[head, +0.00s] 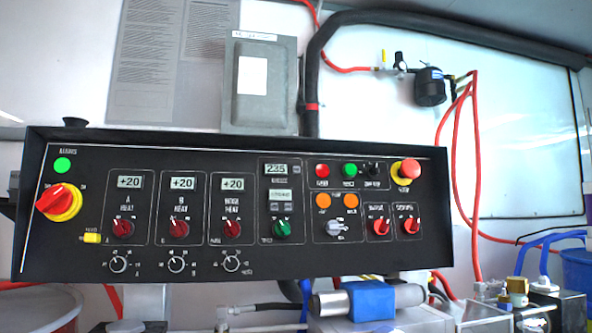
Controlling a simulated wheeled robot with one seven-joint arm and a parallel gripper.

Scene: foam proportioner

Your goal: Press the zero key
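The black control panel (330,260) fills the middle of the head view. A small display reading 235 (275,169) sits right of its centre, with a small grey key (297,169) at its right side. A second pale display (278,195) is below it, with small dark keys (279,209) underneath. The key lettering is too small to read, so I cannot tell which one is the zero key. My gripper is not in view.
Around the keys are a green knob (282,229), a grey selector (336,228) and red, green and orange lights. A red emergency button (406,169) is at upper right, and a red-yellow main switch (60,202) at far left. Red hoses (477,180) hang at right.

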